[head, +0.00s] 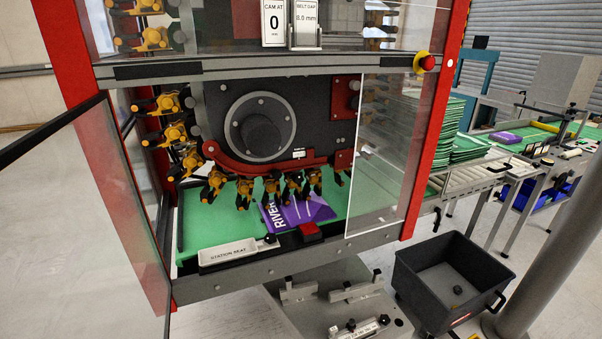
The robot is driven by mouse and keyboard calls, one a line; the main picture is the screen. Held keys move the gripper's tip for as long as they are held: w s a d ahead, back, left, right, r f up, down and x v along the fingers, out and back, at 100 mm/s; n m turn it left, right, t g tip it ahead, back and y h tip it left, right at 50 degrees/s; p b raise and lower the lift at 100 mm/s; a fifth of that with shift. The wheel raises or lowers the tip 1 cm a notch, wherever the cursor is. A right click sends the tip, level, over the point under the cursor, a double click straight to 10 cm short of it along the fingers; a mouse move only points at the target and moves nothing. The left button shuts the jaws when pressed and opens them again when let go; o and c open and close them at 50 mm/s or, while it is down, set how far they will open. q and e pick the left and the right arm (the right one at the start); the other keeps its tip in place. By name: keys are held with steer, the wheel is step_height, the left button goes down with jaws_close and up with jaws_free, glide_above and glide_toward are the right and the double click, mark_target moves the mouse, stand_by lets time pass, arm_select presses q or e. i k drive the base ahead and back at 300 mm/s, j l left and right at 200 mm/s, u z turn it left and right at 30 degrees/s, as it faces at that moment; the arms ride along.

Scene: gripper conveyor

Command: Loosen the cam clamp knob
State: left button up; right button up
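Inside the machine, a curved red cam rail (262,169) runs below a large round grey hub (260,126). A red block (345,98) at the right of the hub's plate carries a small round grey part (354,85). A small black knob (270,238) stands at the front edge beside a red block (310,230). I cannot tell which of these round parts is the cam clamp knob, or whether it is tight. A sign (274,22) above reads "CAM AT 0". Neither of my grippers is in view.
Several yellow-and-black machine grippers (272,189) ring the hub. A purple packet (298,212) lies on the green belt (210,220) below. A glass door (85,200) stands open at left; a clear panel (384,160) covers the right. A dark bin (450,285) sits lower right.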

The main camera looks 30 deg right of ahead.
mark_target(298, 178)
steer(key=l+u, duration=0.3)
steer(key=l, duration=0.4)
steer(key=l+u, duration=0.3)
steer(key=l, duration=0.4)
steer(key=l+u, duration=0.3)
steer(key=l, duration=0.4)
steer(key=k, duration=0.05)
